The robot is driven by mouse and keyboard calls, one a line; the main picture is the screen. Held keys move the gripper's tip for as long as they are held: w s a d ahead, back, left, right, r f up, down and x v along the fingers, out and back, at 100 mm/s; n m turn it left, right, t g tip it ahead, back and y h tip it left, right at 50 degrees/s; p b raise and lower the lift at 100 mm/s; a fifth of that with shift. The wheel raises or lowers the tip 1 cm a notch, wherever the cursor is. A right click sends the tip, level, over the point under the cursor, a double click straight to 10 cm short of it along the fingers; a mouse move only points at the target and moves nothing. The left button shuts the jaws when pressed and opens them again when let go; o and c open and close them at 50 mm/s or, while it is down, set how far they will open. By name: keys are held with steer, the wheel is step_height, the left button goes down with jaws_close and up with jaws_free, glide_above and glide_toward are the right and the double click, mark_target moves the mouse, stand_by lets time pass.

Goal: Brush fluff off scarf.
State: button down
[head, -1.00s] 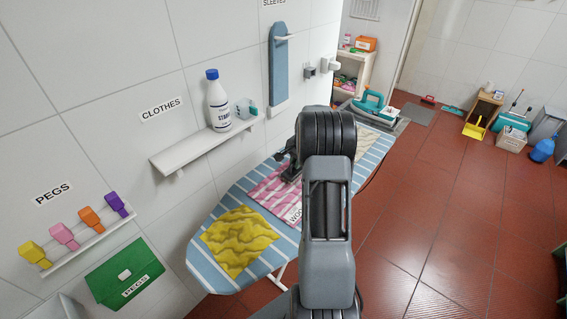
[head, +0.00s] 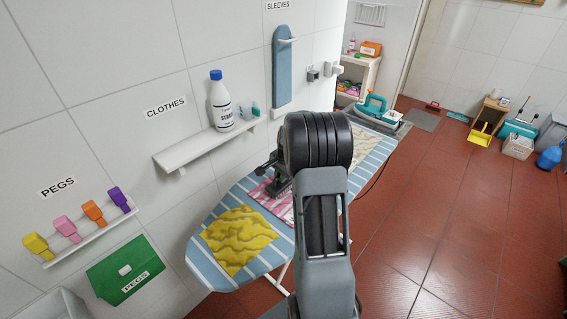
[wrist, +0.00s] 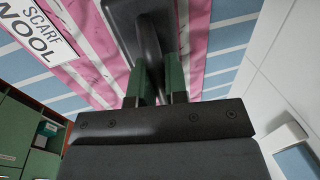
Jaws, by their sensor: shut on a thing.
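The pink-and-white striped scarf (head: 284,211) lies flat on the blue-striped ironing board (head: 225,277), partly hidden behind my arm in the head view. In the wrist view the scarf (wrist: 88,60) fills the upper middle, with a "SCARF WOOL" label (wrist: 38,30) at the upper left. My gripper (wrist: 155,82) has its green fingers shut on the handle of a dark brush (wrist: 147,25). The brush is over the scarf; I cannot tell whether it touches. In the head view my gripper (head: 272,184) is over the scarf's left part.
A crumpled yellow cloth (head: 238,240) lies on the near end of the board. A teal iron (head: 372,108) stands at its far end. A wall shelf (head: 195,148) holds a white bottle (head: 220,105). A green peg bag (head: 122,270) hangs left. The red floor at right is open.

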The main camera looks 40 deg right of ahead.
steer(key=shift+s+a, duration=0.1)
steer(key=shift+a, duration=0.4)
steer(key=shift+a+r+p, duration=0.2)
steer(key=shift+r+p, duration=0.1)
steer(key=shift+p, duration=0.05)
step_height(320, 180, up, 2)
steer(key=shift+p, duration=0.35)
steer(key=shift+s+d+r+p, duration=0.1)
steer(key=shift+r+p, duration=0.4)
steer(key=shift+r, duration=0.2)
steer(key=shift+r+p, duration=1.5)
steer(key=shift+r, duration=0.65)
